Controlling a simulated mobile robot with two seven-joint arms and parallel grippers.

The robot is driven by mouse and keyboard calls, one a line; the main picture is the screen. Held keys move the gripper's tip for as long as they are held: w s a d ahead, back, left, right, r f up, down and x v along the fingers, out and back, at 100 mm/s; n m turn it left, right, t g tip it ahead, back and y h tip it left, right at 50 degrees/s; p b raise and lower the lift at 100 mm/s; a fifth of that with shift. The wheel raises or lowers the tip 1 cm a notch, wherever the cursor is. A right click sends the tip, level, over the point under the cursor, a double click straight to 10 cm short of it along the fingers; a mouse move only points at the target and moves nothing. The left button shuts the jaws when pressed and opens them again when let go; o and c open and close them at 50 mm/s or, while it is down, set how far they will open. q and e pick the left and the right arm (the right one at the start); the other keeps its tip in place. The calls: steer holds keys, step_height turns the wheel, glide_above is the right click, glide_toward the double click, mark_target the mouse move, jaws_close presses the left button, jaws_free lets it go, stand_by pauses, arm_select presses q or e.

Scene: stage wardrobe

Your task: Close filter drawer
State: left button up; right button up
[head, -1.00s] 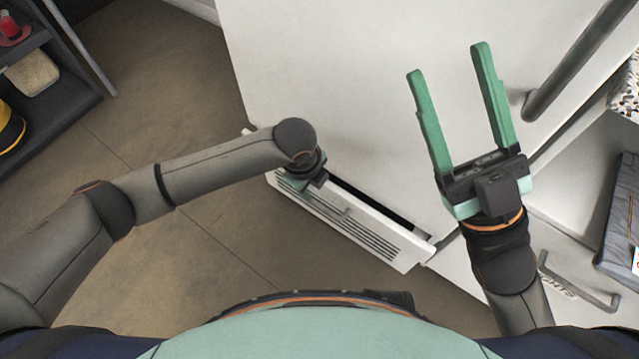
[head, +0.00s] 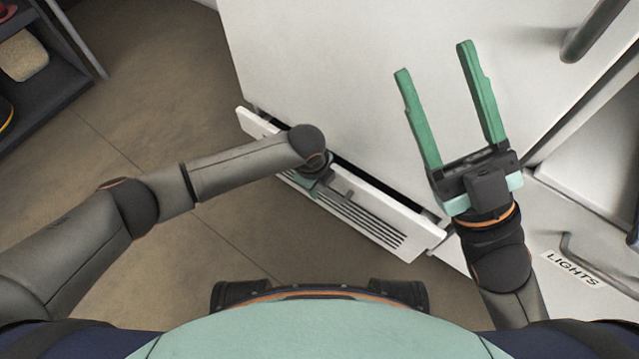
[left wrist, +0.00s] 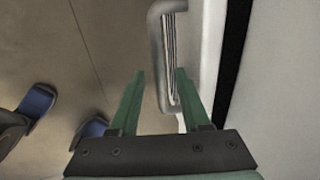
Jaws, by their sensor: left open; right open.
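The filter drawer (head: 425,236) is a low white front with dark slots at the foot of a white cabinet. It stands out from the cabinet, with a dark gap behind its top edge. My left gripper (head: 316,186) is at the drawer front, its fingers mostly hidden by my wrist in the head view. In the left wrist view, my open left gripper (left wrist: 159,78) has its fingertips on either side of the grey drawer handle (left wrist: 158,45), not clamped on it. My right gripper (head: 432,60) is open and empty in front of the cabinet face.
The white cabinet (head: 330,60) rises behind the drawer, with a thick grey bar handle (head: 590,32) at upper right. Another handle (head: 590,262) and a "LIGHTS" label (head: 573,270) are at lower right. A dark shelf (head: 45,90) stands at far left. Brown floor (head: 150,90) lies open between.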

arm_select(q)
steer(key=shift+c, duration=0.2)
jaws_close()
stand_by(1.1)
